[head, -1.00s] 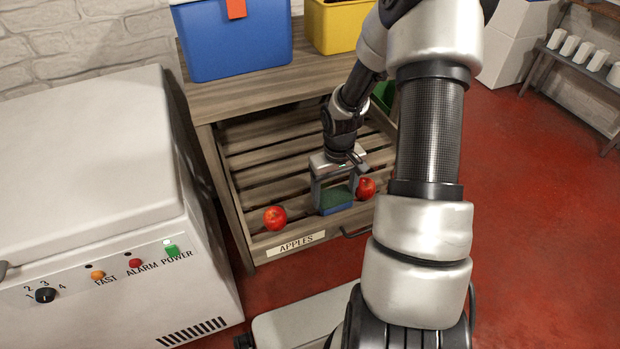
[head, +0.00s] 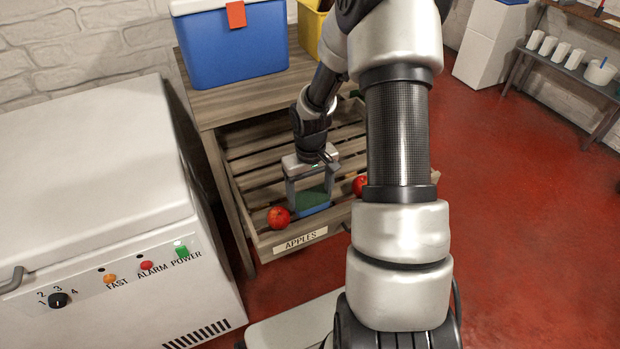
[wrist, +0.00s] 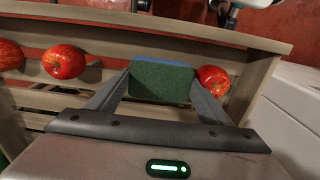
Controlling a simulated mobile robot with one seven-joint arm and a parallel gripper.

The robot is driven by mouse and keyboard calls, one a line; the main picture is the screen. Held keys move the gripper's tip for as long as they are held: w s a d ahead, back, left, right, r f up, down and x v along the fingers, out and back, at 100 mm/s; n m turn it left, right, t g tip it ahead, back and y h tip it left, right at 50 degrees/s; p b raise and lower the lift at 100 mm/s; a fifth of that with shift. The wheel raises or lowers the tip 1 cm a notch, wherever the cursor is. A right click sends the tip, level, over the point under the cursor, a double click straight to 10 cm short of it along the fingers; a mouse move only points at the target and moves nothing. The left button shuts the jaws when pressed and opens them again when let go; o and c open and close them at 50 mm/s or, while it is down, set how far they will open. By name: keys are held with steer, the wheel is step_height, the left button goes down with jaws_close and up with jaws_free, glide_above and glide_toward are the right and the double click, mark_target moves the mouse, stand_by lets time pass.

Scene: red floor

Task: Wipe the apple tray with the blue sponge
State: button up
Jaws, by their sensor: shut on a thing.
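The apple tray is a slatted wooden drawer (head: 300,240) labelled APPLES, pulled out of a wooden cabinet; its rim also shows in the wrist view (wrist: 205,33). My gripper (head: 313,201) is shut on the blue sponge (head: 314,210), low inside the tray near its front board. The sponge has a green face and a blue face and sits between the fingers in the wrist view (wrist: 161,82). One red apple (head: 279,217) lies close beside the gripper on the left. Another red apple (head: 360,185) lies to its right, partly behind my arm. Whether the sponge touches the slats is unclear.
The wrist view shows a further red apple (wrist: 9,55) at its left edge. A blue box (head: 230,45) and a yellow container (head: 311,28) stand on the cabinet top. A white chest with buttons (head: 95,200) stands left of the tray. The slats behind the gripper look bare.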

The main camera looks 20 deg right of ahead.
steer(key=shift+r+p, duration=1.75)
steer(key=shift+r, duration=0.9)
